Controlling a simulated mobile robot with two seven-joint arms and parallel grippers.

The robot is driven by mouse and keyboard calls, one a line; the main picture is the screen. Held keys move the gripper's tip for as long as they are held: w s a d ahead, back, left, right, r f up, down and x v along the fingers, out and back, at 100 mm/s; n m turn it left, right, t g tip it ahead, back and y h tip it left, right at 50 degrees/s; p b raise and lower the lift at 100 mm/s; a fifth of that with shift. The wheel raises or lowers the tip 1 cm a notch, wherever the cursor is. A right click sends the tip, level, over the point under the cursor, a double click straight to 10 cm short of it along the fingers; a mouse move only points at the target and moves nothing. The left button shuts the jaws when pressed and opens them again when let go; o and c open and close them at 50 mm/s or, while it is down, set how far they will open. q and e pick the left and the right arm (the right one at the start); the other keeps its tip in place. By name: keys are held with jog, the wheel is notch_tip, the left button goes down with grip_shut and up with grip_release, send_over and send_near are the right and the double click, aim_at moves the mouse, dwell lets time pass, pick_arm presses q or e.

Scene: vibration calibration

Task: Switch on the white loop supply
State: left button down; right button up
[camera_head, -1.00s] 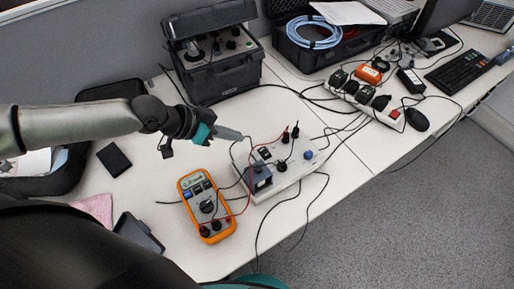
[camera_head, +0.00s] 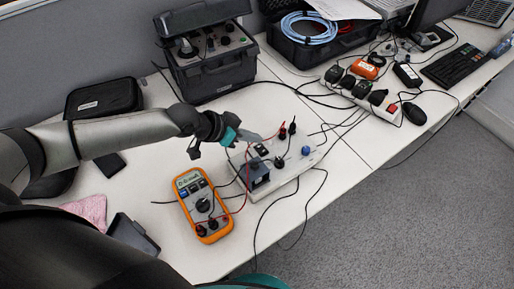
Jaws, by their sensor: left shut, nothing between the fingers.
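The white loop supply (camera_head: 300,168) is a low white box lying at an angle on the table in the middle of the head view. Its top carries a dark rocker-like switch (camera_head: 262,149), a blue knob (camera_head: 306,150), a black knob (camera_head: 279,162), red and black plugs, and a grey-black block at its near left end. My left gripper (camera_head: 258,137) is shut and empty. Its tips are over the far left edge of the supply, close to the dark switch; I cannot tell whether they touch. My right gripper is not in view.
An orange multimeter (camera_head: 205,207) lies left of the supply, with leads between them. Behind stand a black instrument case (camera_head: 215,75) and a case with blue hose (camera_head: 310,28). A power strip (camera_head: 390,113) is at the right. Loose cables hang over the front table edge.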

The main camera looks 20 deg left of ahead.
aim_at(264, 152)
pick_arm(q)
jog(key=f, duration=0.2)
jog(key=d+f+b, duration=0.1)
jog(key=f, duration=0.1)
jog(key=shift+w, duration=0.25)
jog(key=shift+f, duration=0.5)
jog(key=shift+s+d+f, duration=0.15)
jog(key=shift+s+f, duration=0.05)
jog(key=shift+f, duration=0.15)
jog(key=shift+w+a+b, duration=0.3)
jog(key=shift+a+b, duration=0.1)
jog(key=shift+b, duration=0.4)
jog(key=shift+w+a+r, duration=0.1)
jog(key=shift+w+a, duration=0.15)
jog(key=shift+a, duration=0.05)
jog(key=shift+r, duration=0.15)
